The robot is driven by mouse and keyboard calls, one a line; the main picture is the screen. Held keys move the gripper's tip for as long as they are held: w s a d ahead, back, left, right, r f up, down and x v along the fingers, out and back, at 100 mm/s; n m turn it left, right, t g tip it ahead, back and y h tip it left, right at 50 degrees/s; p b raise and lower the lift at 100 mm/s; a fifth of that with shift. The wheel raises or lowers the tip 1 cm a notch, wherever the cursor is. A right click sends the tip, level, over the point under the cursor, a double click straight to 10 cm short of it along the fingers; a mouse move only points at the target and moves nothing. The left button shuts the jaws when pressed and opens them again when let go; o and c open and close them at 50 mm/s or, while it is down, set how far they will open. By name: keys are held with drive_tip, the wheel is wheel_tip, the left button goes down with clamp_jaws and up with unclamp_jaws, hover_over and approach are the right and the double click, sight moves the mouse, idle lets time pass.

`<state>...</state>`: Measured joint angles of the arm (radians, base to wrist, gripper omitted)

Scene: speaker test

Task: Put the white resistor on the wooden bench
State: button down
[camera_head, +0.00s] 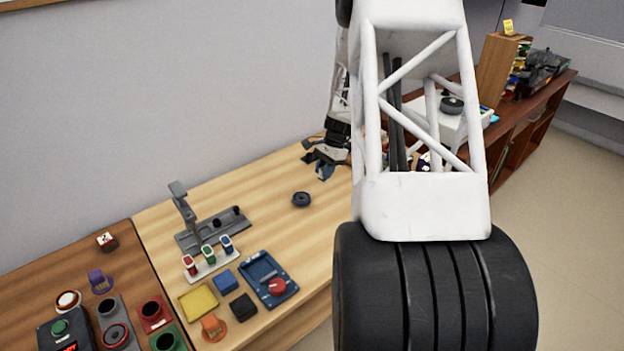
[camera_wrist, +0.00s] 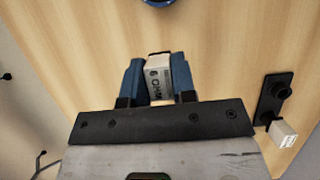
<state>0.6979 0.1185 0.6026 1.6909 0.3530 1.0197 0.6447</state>
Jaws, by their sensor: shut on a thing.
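My gripper (camera_head: 322,166) is over the far right part of the light wooden bench (camera_head: 262,186) in the head view. In the wrist view my gripper (camera_wrist: 158,80) has its blue fingers shut on the white resistor (camera_wrist: 159,75), a pale block with "OHM" lettering, with bench wood (camera_wrist: 225,50) behind it. I cannot tell whether the resistor touches the bench. The resistor cannot be made out in the head view. A second white block (camera_wrist: 284,134) sits by a black fixture (camera_wrist: 274,95) at the right of the wrist view.
A dark blue round part (camera_head: 301,199) lies on the bench near my gripper. A grey stand (camera_head: 212,230), a blue tray (camera_head: 268,278), a yellow tray (camera_head: 198,301) and several small parts crowd the left front. Bare wood lies between the stand and my gripper.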

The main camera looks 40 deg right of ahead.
drive_tip(key=w+d, duration=0.3)
drive_tip(key=w, duration=0.1)
drive_tip(key=w+d+f, duration=0.1)
drive_tip(key=w+d, duration=0.2)
drive_tip(key=w, duration=0.1)
drive_tip(key=w+d, duration=0.3)
drive_tip(key=w, duration=0.2)
drive_tip(key=shift+f, duration=0.25)
drive_tip(key=shift+f, duration=0.1)
drive_tip(key=shift+f, duration=1.65)
drive_tip(key=shift+f, duration=0.15)
drive_tip(key=c, duration=0.9)
unclamp_jaws()
drive_tip(key=shift+v, duration=6.15)
